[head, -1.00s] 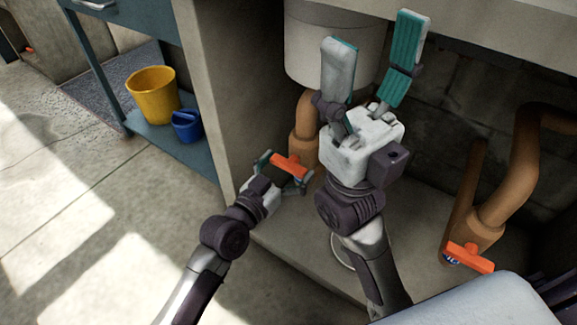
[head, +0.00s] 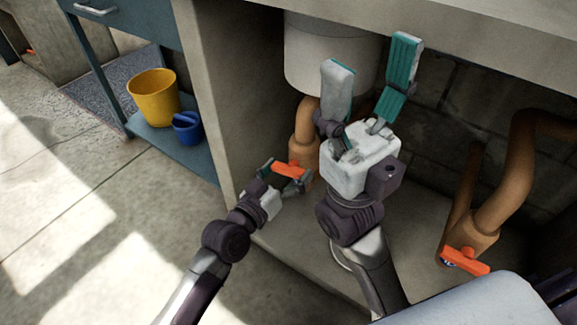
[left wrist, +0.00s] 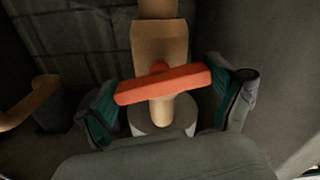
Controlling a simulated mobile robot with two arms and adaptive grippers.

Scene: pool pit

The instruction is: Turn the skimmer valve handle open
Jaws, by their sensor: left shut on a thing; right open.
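An orange valve handle (head: 289,170) sits on the tan pipe (head: 304,130) at the left under the counter. My left gripper (head: 283,173) is shut on this handle, with one finger at each end. In the left wrist view the handle (left wrist: 165,84) lies crosswise, slightly tilted, between the teal finger pads. A second orange handle (head: 466,261) is on the right pipe (head: 505,200), with no gripper near it. I cannot read which valve is the skimmer one. My right gripper (head: 370,75) is open and empty, raised in front of the white tank.
A white round tank (head: 310,60) hangs above the left pipe, close to my right gripper. A concrete wall edge (head: 215,100) stands left of the pit opening. Yellow (head: 153,97) and blue (head: 187,127) buckets stand on a blue shelf at the left.

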